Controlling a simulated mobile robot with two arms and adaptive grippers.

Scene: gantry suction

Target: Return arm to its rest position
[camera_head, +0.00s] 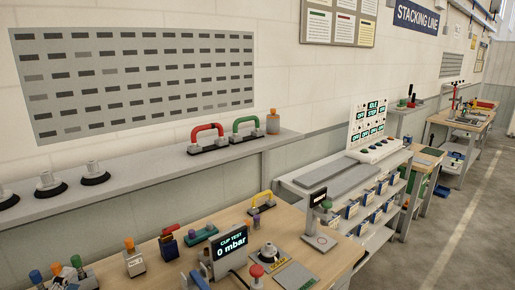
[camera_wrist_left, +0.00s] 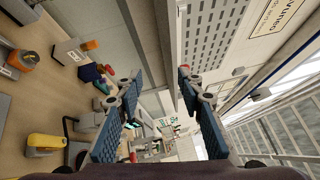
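My left gripper (camera_wrist_left: 160,92) shows in the left wrist view. Its two fingers with blue ribbed pads stand well apart, with nothing between them, so it is open and empty. Beyond the fingers are the wall, shelf edge and workbench, seen tilted. I cannot make out either gripper in the head view. My right gripper shows in neither view.
A wooden workbench (camera_head: 196,228) holds a display reading 0 mbar (camera_head: 231,246) and several small tools. Above it, a grey ledge (camera_head: 130,166) carries a red handle (camera_head: 207,133), a green handle (camera_head: 246,125) and black suction cups. A shelf rack stands right; open floor (camera_head: 460,235) lies beyond.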

